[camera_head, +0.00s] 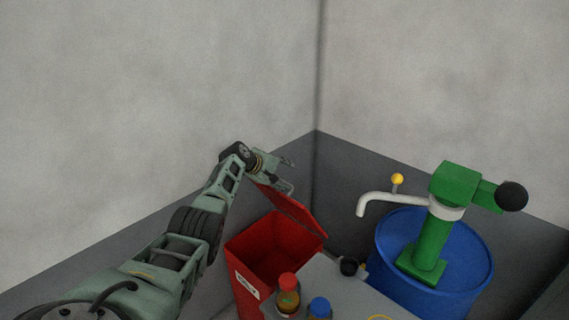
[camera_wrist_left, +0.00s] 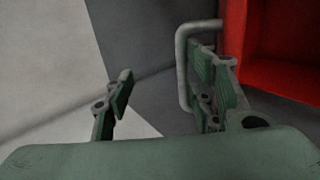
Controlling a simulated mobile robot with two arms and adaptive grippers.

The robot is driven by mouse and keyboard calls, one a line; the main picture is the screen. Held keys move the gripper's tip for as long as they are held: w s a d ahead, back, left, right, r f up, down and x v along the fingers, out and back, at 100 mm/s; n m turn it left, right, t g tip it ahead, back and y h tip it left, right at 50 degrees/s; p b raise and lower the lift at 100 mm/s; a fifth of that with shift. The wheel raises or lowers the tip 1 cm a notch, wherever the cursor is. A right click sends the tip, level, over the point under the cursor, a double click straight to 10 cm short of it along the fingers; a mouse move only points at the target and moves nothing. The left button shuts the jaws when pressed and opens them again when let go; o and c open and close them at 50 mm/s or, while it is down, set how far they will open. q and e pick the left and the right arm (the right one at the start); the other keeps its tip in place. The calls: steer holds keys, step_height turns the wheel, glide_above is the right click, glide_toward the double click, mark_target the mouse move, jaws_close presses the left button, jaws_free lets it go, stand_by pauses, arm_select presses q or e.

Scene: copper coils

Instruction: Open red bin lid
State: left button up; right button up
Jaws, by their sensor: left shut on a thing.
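The red bin (camera_head: 247,278) stands by the wall, with a white label on its front. Its red lid (camera_head: 291,212) is raised and tilted, so the dark red inside shows. In the left wrist view, one finger is inside the loop of the handle (camera_wrist_left: 181,72), next to the red lid (camera_wrist_left: 236,32). The other finger is on the outer side, and a gap shows beside it. My right gripper is not in view.
A grey table (camera_head: 333,293) in front of the bin holds a red-capped bottle (camera_head: 288,297) and a blue-capped one (camera_head: 319,308). A blue barrel (camera_head: 383,268) with a green pump (camera_head: 432,247) stands at the right. Walls close in behind the bin.

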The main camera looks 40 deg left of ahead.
arm_select(q)
steer(key=shift+o, duration=0.2)
steer(key=shift+t, duration=0.6)
steer(key=r, duration=0.1)
steer(key=w+a+r, duration=0.1)
steer(key=r, duration=0.3)
steer(key=shift+w+a+r, duration=0.2)
steer(key=shift+w+r, duration=0.05)
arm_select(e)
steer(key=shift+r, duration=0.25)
arm_select(q)
steer(key=shift+s+a, duration=0.15)
steer(key=shift+s, duration=0.25)
steer(key=shift+c, duration=0.2)
steer(key=v, duration=0.5)
steer(key=d+v, duration=0.1)
steer(key=v, duration=0.1)
steer(key=shift+s+d+f, duration=0.1)
steer(key=shift+s+f, duration=0.1)
steer(key=shift+s, duration=0.35)
steer(key=shift+c, duration=0.2)
steer(key=s, duration=0.1)
steer(key=s+f+g, duration=0.1)
steer(key=s, duration=0.1)
steer(key=shift+f, duration=0.15)
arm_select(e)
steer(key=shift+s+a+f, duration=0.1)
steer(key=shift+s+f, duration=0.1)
